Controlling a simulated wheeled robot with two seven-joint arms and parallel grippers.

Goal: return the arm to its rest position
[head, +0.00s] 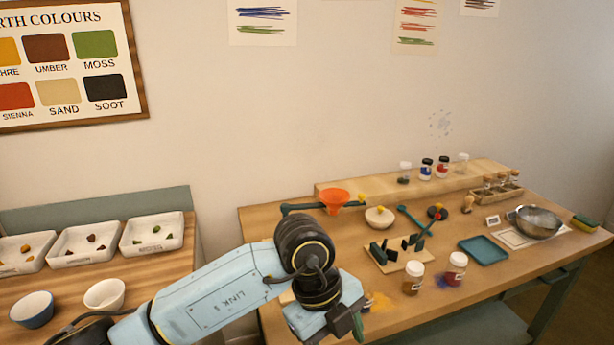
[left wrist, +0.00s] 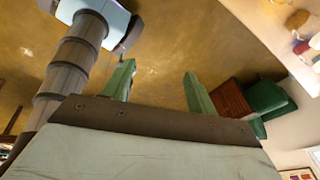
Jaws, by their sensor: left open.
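My left arm (head: 215,295) comes in from the lower left of the head view and reaches in front of the work table. Its left gripper (head: 348,320) is at the lower middle, near the table's front edge, and its fingers are partly cut off from clear sight there. In the left wrist view the left gripper (left wrist: 157,83) shows two green fingers spread apart with nothing between them. Brown floor lies behind the fingers. My right gripper is in neither view.
The work table (head: 400,320) holds an orange funnel (head: 334,198), two jars of pigment, a blue tray (head: 483,250) and a metal bowl (head: 538,222). A side table at left carries white trays (head: 152,233) and two bowls.

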